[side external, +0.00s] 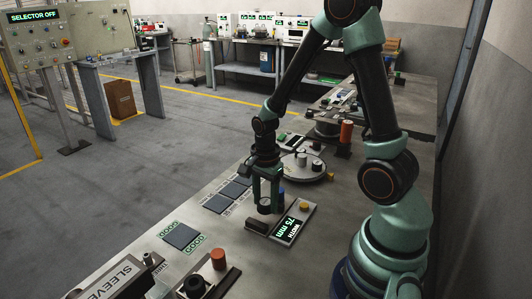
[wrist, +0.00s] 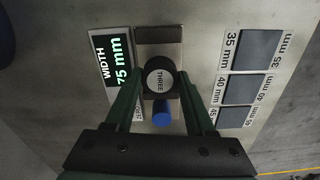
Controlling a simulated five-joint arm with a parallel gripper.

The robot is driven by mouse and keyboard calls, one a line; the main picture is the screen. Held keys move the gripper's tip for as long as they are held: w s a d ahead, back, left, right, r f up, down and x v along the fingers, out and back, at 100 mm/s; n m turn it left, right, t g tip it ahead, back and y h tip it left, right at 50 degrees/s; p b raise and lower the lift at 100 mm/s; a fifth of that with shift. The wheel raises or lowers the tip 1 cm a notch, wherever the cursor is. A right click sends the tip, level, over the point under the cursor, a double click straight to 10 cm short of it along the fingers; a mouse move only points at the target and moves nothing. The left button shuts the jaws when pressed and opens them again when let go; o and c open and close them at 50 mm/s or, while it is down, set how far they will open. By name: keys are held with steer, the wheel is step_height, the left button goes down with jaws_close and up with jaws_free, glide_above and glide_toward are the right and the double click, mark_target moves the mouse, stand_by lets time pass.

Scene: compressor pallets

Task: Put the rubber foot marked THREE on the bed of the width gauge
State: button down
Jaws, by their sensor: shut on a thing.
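The rubber foot marked THREE (wrist: 160,78) is a dark round piece with a light, lettered top. My gripper (wrist: 160,82) is shut on it, one finger on each side. In the side view my gripper (side external: 266,203) points down over the width gauge (side external: 255,234). The gauge's lit display (wrist: 113,60) reads WIDTH 75 mm. In the wrist view the foot is over the gauge's bed (wrist: 158,51), between a dark block (wrist: 158,34) and a blue cylinder (wrist: 162,115). I cannot tell whether its underside touches the bed.
Dark square pads (wrist: 248,50) labelled in mm lie beside the gauge. A yellow knob (side external: 304,206) is on the gauge. A round turntable (side external: 300,167) stands behind it.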

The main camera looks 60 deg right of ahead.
mark_target(265, 202)
steer(key=shift+f, duration=1.45)
steer(key=shift+f, duration=0.15)
steer(key=shift+c, duration=1.2)
jaws_free()
